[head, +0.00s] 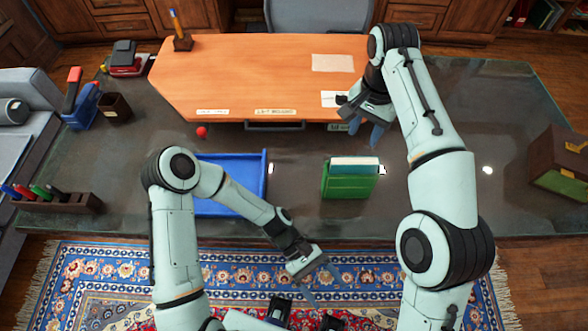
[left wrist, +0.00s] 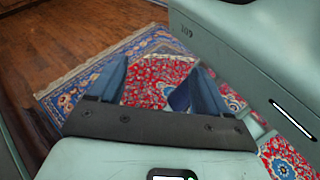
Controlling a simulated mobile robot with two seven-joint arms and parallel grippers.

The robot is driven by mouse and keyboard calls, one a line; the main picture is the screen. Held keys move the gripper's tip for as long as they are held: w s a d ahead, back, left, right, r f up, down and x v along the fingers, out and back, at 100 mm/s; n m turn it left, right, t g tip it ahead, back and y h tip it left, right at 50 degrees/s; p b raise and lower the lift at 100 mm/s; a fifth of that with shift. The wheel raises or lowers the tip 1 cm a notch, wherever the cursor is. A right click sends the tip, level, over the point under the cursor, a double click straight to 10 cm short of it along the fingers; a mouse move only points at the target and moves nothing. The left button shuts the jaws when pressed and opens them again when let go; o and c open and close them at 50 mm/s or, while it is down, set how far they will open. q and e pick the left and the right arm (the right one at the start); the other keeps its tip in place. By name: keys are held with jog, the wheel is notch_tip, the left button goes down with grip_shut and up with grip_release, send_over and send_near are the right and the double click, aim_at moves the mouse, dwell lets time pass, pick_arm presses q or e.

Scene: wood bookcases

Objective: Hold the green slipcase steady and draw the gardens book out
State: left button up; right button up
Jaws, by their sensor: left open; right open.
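The green slipcase (head: 345,186) stands on the dark glass desk top, right of the blue tray. A teal book with pale page edges (head: 354,162) sits in it, its top showing; I cannot read a title, so I cannot confirm it is the gardens book. My left gripper (head: 323,284) is open and empty, below and left of the slipcase, over the rug beyond the desk's near edge. In the left wrist view my left gripper (left wrist: 160,78) shows its two blue fingers apart with only rug between them. My right gripper (head: 365,131) is open above and behind the slipcase, apart from it.
The blue tray (head: 233,204) lies left of the slipcase, partly behind my left arm. An orange wooden board (head: 260,75) with paper labels covers the desk's back. A small red ball (head: 202,132) lies left. A brown box (head: 562,163) stands far right. Glass around the slipcase is clear.

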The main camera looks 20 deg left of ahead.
pick_arm(q)
jog(key=w+a+r+n+h, duration=0.25)
jog(key=w+r, duration=0.25)
jog(key=r, duration=0.3)
jog(key=w+a+r+n+h, duration=0.1)
jog(key=w+r+h, duration=0.4)
jog(key=r, duration=0.4)
jog(key=n+t+y, duration=0.3)
jog(key=n+t, duration=0.6)
jog(key=t, duration=0.5)
send_near(344, 171)
notch_tip(344, 171, down, 3)
jog(key=a, duration=0.3)
jog(key=shift+m, duration=0.25)
jog(key=x, duration=1.3)
jog(key=shift+w+d+r, duration=0.1)
jog(key=shift+w+r, duration=0.15)
jog(key=shift+w, duration=0.15)
